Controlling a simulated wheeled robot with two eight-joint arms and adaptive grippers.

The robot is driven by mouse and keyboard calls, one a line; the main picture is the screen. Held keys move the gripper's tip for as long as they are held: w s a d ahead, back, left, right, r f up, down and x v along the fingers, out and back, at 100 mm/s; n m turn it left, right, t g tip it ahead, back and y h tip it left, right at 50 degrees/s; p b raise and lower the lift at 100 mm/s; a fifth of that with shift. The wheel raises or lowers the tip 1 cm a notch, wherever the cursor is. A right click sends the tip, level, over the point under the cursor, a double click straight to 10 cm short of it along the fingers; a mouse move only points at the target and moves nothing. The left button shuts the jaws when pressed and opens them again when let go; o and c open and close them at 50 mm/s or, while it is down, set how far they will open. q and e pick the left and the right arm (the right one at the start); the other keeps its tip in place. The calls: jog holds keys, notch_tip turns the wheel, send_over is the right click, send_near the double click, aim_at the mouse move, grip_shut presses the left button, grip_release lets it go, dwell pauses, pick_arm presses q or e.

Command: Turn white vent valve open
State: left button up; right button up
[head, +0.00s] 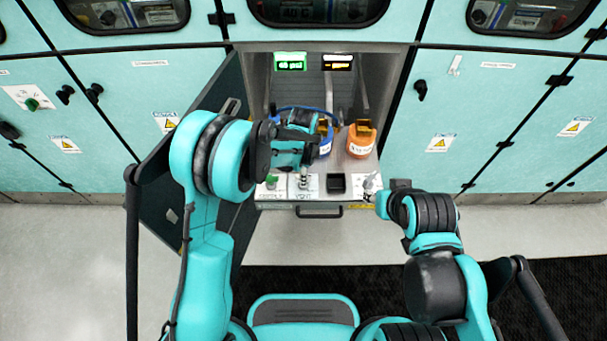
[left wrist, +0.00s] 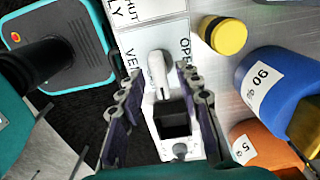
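The white vent valve handle (left wrist: 158,72) shows in the left wrist view, on a white plate with "VENT", "SHUT" and "OPEN" lettering. "OPEN" is just right of the handle. My left gripper (left wrist: 163,108) is open, with one dark finger on each side below the handle; I cannot tell whether either touches it.
A black square socket (head: 336,184) and a white fitting (head: 371,183) sit right of the valve. A blue bottle (head: 326,145) and an orange bottle (head: 361,139) stand behind. A green knob (head: 271,181) is at the left. An open cabinet door (head: 168,185) flanks my left arm.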

pick_arm(q)
grip_shut()
jog(key=shift+n, duration=0.3)
jog(key=n, duration=0.4)
jog(key=shift+b, duration=0.3)
jog(key=n, duration=0.9)
jog(key=shift+n+b, duration=0.35)
jog(key=shift+n, duration=1.75)
